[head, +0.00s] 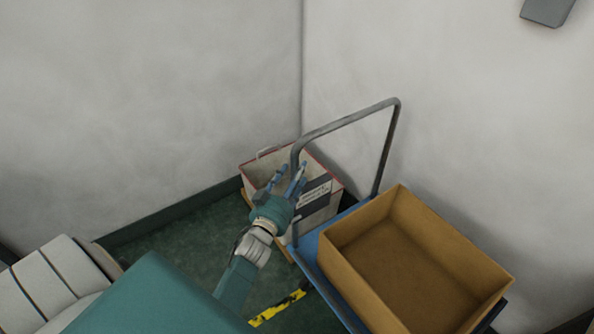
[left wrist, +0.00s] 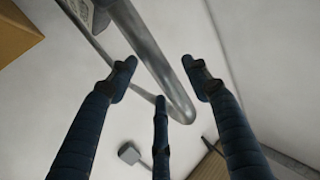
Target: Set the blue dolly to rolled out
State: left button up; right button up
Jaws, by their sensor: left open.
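The blue dolly (head: 312,258) stands near the wall corner, with a grey tubular handle (head: 350,119) rising at its far end. An open brown box (head: 430,225) sits on its deck and hides most of it. My left gripper (head: 286,175) is at the left post of the handle, fingers spread and empty. In the left wrist view, the handle's bent bar (left wrist: 165,70) runs between the open fingers (left wrist: 165,85) of my left gripper; I cannot tell whether they touch it. My right gripper is not in view.
A white bin with a red rim (head: 258,172) stands in the corner behind my left gripper. Walls close off the back and right. Yellow-black tape (head: 278,310) marks the green floor (head: 185,245), which is clear left of the dolly. A grey fixture (head: 547,10) is on the right wall.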

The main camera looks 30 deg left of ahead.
pick_arm(q)
jog(key=shift+w+a, duration=0.15)
jog(key=shift+w, duration=0.7)
grip_shut()
jog(key=shift+s, duration=0.15)
